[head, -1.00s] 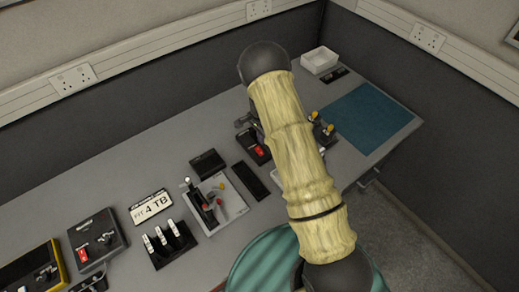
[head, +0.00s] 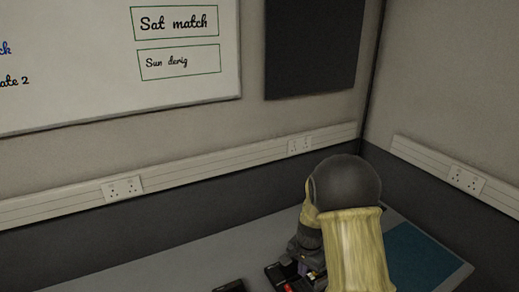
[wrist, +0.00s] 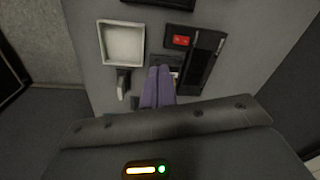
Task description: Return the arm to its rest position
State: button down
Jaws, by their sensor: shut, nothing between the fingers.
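My gripper (wrist: 159,72) shows in the wrist view as two purple fingers pressed together, shut and empty. It is over the grey bench (wrist: 92,70), next to a dark holder with a red part (wrist: 180,41). Whether the fingertips touch anything below them I cannot tell. In the head view my arm, in its yellowish sleeve with a dark round joint, stands at the lower right. It hides most of the gripper and part of the bench (head: 180,262) behind it.
A white square tray (wrist: 102,45) lies left of my fingers, with a small light-and-dark item (wrist: 122,82) below it. A long black item (wrist: 203,60) lies to the right. In the head view a blue mat (head: 425,262) lies right of my arm, and walls with sockets (head: 124,188) stand behind the bench.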

jog(key=s+d+r+n+t, duration=0.1)
jog(key=s+r+n, duration=0.3)
jog(key=s, duration=0.5)
jog(key=s+d+r+n, duration=0.1)
jog(key=s+r+n, duration=0.3)
jog(key=s+r, duration=0.3)
jog(key=s, duration=0.2)
jog(key=shift+s+r+t, duration=0.3)
jog(key=shift+s+t, duration=0.05)
jog(key=shift+t, duration=0.05)
